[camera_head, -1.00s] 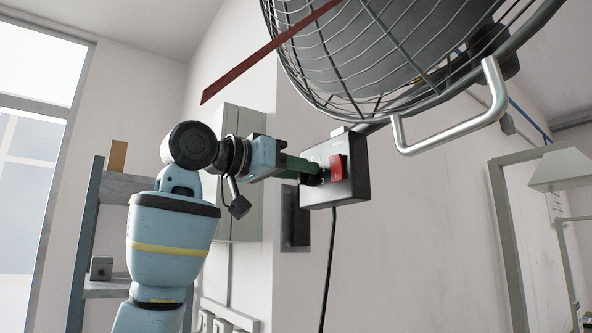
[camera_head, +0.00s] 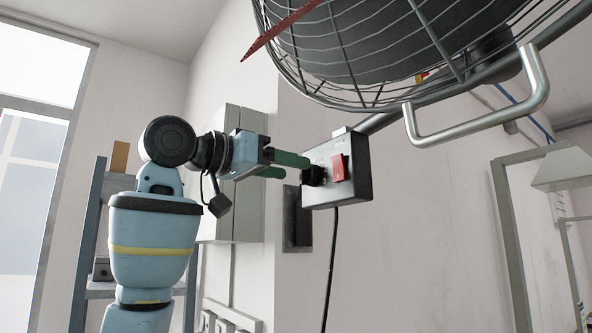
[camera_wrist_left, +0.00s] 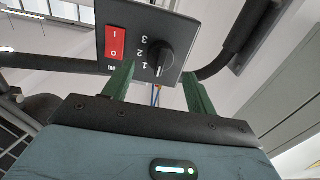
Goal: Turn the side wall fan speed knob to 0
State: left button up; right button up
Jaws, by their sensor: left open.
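The black fan speed knob (camera_head: 315,176) sits on the face of a grey control box (camera_head: 352,193) beside a red switch (camera_head: 339,168). A light mark on the knob appears to point down in that view, away from these numerals; a 0 by the knob is not readable. My left gripper (camera_head: 296,167) is open, its green fingers spread in front of the knob and apparently clear of it. My right gripper is not in view.
The caged fan (camera_head: 390,60) with a metal handle (camera_head: 480,125) hangs above the box. A black cable (camera_head: 331,260) runs down from the box. A grey wall cabinet (camera_head: 235,180) stands behind my left arm. A shelf (camera_head: 97,230) is at the left.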

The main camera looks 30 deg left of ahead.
pick_arm(q)
jog(key=shift+v, duration=2.25)
